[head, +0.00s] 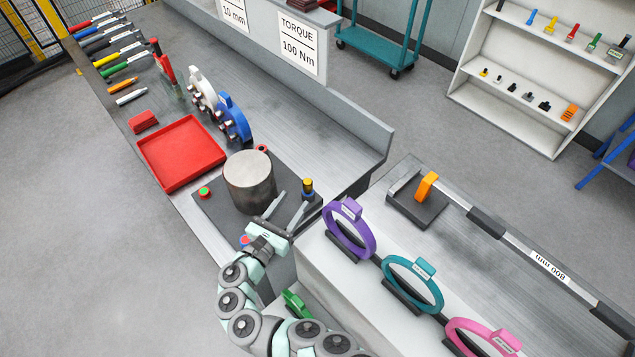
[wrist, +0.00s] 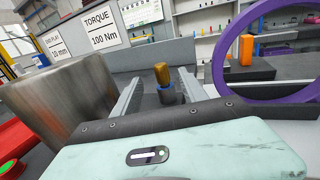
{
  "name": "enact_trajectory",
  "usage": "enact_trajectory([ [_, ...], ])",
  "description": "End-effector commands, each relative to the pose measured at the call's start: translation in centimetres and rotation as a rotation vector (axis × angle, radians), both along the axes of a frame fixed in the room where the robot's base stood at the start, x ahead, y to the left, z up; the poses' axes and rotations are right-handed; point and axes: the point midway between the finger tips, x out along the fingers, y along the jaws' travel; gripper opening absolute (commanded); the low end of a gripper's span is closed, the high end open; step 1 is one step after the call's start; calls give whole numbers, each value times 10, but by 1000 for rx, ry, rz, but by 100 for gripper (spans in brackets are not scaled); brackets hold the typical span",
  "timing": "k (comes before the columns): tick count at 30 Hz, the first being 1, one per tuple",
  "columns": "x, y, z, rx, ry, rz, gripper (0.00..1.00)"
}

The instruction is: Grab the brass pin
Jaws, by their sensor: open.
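The brass pin (head: 307,183) stands upright in a dark blue holder (head: 307,193) at the right corner of a dark plate. In the wrist view the brass pin (wrist: 162,74) shows between my two fingers, beyond the palm, with the blue holder (wrist: 167,95) under it. My gripper (head: 292,204) is open and empty, with its fingers pointing toward the pin. In the wrist view my gripper (wrist: 164,88) has one finger on each side of the pin's line. I cannot tell whether the fingertips reach as far as the pin.
A large metal cylinder (head: 250,182) stands on the dark plate (head: 222,212) close left of my gripper. A purple ring (head: 349,229) stands close on the right. A red tray (head: 182,153) lies farther left. Blue and white flanged parts (head: 233,119) stand behind the cylinder.

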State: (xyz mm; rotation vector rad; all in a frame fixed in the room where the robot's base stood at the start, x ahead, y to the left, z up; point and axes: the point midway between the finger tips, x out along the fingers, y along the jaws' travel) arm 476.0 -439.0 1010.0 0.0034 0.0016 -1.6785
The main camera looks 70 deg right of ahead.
Motion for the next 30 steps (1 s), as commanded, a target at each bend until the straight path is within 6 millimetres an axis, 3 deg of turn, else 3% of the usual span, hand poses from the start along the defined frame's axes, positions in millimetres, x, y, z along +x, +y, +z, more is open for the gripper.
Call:
enact_trajectory([
  [1,-1,0,-8,-3,1,-4,51],
  [5,-2,-5,-7,-7,3,-11,51],
  [15,-8,-52,-6,-5,2,-13,51],
  [22,-9,-65,-9,-5,2,-9,51],
  [30,-12,-97,-15,-4,1,-11,51],
])
